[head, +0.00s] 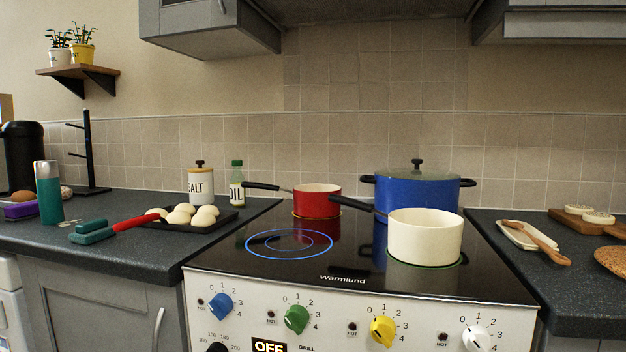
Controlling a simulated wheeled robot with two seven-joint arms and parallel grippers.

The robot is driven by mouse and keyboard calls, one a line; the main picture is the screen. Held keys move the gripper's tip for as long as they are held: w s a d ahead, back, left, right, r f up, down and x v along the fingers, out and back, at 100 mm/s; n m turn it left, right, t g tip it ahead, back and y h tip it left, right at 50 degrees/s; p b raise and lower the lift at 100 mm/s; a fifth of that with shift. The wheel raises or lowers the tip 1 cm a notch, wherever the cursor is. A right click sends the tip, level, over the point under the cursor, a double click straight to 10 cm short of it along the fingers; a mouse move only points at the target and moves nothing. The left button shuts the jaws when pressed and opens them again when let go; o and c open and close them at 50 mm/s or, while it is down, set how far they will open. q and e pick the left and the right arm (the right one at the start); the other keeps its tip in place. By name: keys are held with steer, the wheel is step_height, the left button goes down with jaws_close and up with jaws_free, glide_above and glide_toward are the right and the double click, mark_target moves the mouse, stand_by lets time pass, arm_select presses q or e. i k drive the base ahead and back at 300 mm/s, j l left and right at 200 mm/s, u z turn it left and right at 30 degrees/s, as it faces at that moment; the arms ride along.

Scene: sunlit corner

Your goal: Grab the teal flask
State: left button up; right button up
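The teal flask (49,196) stands upright on the dark countertop at the left, with a grey-white top. It is in plain view, and nothing holds it. Neither of my grippers shows in the head view.
Close to the flask are a purple container (20,210), teal oven-mitt-like items (92,232) and a black rack (88,160). A black tray (215,222) with pale round items and a red handle lies right. The stove (340,270) holds red, blue and cream pots.

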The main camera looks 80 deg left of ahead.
mark_target(48, 189)
steer(key=u, duration=4.15)
